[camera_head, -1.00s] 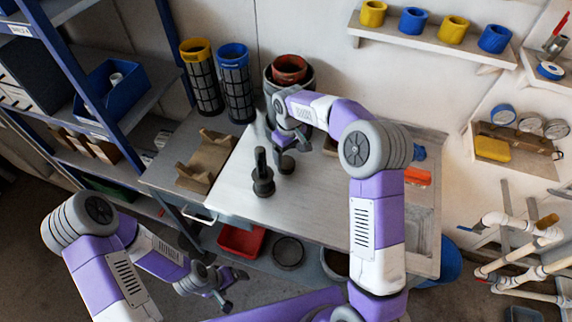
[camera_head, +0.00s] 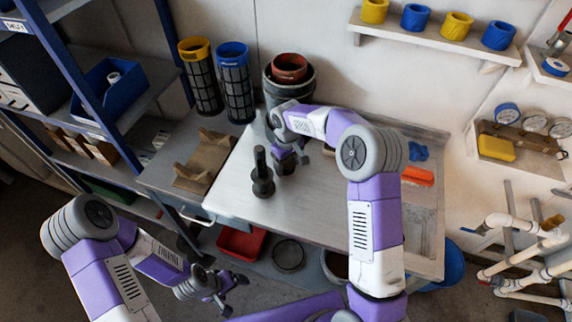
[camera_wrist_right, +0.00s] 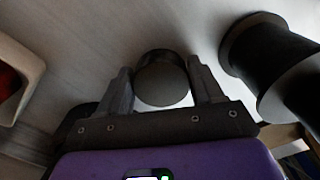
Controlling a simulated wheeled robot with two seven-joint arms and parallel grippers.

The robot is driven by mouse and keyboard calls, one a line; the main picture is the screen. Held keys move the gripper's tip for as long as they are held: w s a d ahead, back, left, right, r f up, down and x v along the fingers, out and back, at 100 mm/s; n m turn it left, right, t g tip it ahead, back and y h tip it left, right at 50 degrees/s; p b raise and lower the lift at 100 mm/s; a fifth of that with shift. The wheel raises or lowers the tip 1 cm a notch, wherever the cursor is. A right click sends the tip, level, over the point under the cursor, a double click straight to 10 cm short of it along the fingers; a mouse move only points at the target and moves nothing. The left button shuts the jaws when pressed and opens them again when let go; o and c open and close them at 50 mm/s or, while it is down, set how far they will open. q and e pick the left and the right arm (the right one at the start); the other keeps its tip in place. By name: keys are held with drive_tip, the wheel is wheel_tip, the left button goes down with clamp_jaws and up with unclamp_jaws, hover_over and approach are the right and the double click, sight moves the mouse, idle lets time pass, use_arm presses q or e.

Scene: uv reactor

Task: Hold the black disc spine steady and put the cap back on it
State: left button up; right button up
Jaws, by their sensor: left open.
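The black disc spine (camera_head: 262,180) stands upright on the grey worktop, with a wide round base and a narrower post. In the right wrist view the spine (camera_wrist_right: 268,62) is at the right, beside my right gripper and apart from it. The cap, a short dark cylinder (camera_wrist_right: 161,80), is between the fingers of my right gripper (camera_wrist_right: 162,85). I cannot tell whether the fingers press on it. In the head view my right gripper (camera_head: 287,164) is low over the worktop, just right of the spine, and mostly hides the cap. My left gripper (camera_head: 228,294) is open and empty, low in front of the worktop.
A wooden cradle (camera_head: 205,160) lies left of the spine. Yellow-topped (camera_head: 200,85) and blue-topped (camera_head: 235,90) mesh cylinders and a dark bucket (camera_head: 290,88) stand at the back. A red bin (camera_head: 240,243) is on the lower shelf. The worktop's front middle is clear.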

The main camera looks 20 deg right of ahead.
sight(288, 163)
drive_tip(key=shift+c, duration=1.3)
drive_tip(key=shift+r, duration=0.15)
wheel_tip(288, 163, up, 10)
drive_tip(key=p, duration=0.3)
